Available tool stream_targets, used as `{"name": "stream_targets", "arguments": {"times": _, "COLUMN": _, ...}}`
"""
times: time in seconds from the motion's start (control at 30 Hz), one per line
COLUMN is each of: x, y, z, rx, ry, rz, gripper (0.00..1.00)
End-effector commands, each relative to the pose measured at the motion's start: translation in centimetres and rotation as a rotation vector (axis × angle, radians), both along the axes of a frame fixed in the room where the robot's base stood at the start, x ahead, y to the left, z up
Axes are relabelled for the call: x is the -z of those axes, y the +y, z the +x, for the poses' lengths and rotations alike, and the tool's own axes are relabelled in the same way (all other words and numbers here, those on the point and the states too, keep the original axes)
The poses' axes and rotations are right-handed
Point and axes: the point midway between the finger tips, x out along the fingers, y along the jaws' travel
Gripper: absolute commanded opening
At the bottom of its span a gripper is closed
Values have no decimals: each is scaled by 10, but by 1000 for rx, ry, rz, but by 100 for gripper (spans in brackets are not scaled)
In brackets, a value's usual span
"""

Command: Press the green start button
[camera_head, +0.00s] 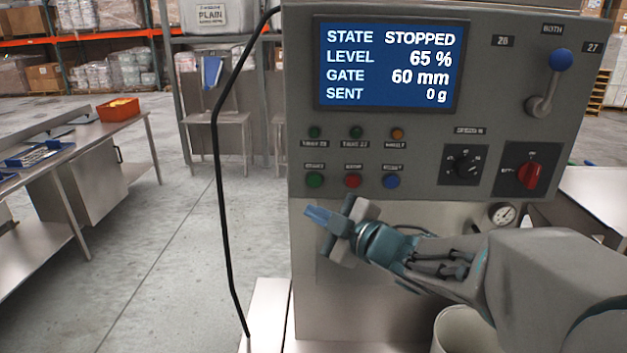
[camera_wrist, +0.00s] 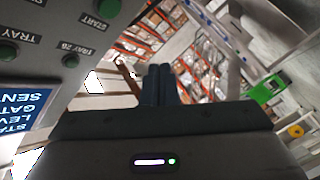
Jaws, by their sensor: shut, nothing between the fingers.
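The green start button (camera_head: 315,180) is at the left of the lower button row on the grey control panel (camera_head: 470,110). It also shows at the top left of the wrist view (camera_wrist: 107,9), above its START label. My gripper (camera_head: 318,214) is shut and empty, its blue fingers just below the green button in the head view. In the wrist view the fingertips (camera_wrist: 158,70) point past the panel's side, to the right of the button and apart from it. The screen (camera_head: 388,64) reads STOPPED, level 65 %, gate 60 mm, sent 0 g.
A red button (camera_head: 353,181) and a blue button (camera_head: 391,181) sit right of the green one. Three small lamps are above them. A black cable (camera_head: 218,180) hangs left of the panel. Steel tables (camera_head: 95,150) stand at the left, with open floor between.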

Motion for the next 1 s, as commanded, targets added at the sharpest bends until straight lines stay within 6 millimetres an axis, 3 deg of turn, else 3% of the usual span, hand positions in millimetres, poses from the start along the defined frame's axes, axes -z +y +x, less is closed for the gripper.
{"name": "stream_targets", "arguments": {"times": 0.23, "x": 0, "y": -1, "z": 15, "rx": 2, "ry": 2, "rz": 0, "gripper": 0}}
{"name": "stream_targets", "arguments": {"times": 0.7, "x": 0, "y": -3, "z": 76, "rx": 2, "ry": 1, "rz": 1, "gripper": 0}}
{"name": "stream_targets", "arguments": {"times": 1.0, "x": 0, "y": -3, "z": 88, "rx": 2, "ry": 2, "rz": 1, "gripper": 0}}
